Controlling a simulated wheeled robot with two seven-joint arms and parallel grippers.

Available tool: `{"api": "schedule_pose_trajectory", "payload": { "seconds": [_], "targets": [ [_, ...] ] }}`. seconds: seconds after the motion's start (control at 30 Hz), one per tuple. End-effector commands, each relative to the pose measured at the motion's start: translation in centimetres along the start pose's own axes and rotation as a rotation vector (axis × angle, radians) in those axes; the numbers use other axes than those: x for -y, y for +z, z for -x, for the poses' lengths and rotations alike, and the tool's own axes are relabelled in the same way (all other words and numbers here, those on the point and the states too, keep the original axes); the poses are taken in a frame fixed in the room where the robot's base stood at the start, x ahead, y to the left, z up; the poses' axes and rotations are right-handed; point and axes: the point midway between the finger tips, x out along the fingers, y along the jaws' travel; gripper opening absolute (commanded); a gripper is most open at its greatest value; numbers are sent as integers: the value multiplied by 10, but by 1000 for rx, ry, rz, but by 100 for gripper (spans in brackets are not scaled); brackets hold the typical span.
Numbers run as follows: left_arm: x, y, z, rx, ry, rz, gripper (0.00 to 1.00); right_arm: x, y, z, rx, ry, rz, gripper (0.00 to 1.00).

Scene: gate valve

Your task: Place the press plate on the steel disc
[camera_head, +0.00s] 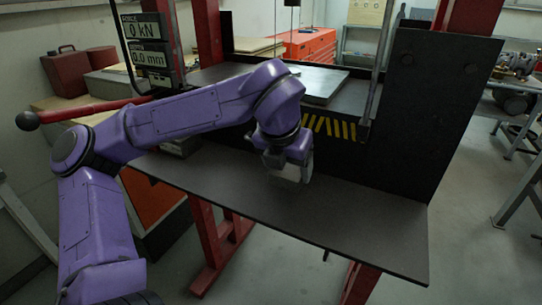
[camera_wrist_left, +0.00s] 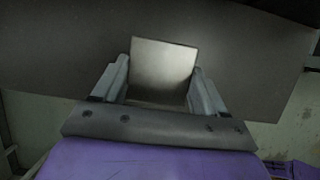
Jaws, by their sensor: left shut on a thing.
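My left gripper (camera_head: 290,172) is over the dark front shelf of the press. In the left wrist view, its two fingers (camera_wrist_left: 161,85) are shut on a flat, square, pale metal plate, the press plate (camera_wrist_left: 163,62). The plate sits between the fingers, with the dark shelf surface behind it. In the head view the plate cannot be told clearly from the gripper. I cannot make out a steel disc in either view. My right gripper is not in view.
The dark shelf (camera_head: 370,215) is bare around the gripper. Behind it, a flat grey plate (camera_head: 318,84) lies on the press bed above yellow-black stripes (camera_head: 328,126). A tall dark side panel (camera_head: 440,110) stands at the right. A red lever (camera_head: 80,111) is at the left.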

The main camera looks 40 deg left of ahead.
Motion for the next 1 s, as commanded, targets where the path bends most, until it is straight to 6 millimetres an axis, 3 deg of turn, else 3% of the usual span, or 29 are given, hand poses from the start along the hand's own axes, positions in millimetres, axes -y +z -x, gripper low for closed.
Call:
{"api": "schedule_pose_trajectory", "payload": {
  "seconds": [0.27, 0.43, 0.83, 0.87, 0.93, 1.0],
  "targets": [
    [7, 10, -31, 2, -1, 1, 0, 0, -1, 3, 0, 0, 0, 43],
    [7, 0, -52, 4, -4, 1, 0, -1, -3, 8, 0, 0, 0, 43],
    [7, -3, -60, 8, -5, 1, 0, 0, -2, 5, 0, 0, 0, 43],
    [7, -4, -61, 3, -3, 0, 75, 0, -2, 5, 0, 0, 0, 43],
    [7, -4, -60, 2, -3, 0, 98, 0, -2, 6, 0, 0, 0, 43],
    [7, -4, -60, 2, -3, 1, 98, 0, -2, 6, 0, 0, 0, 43]
  ]
}}
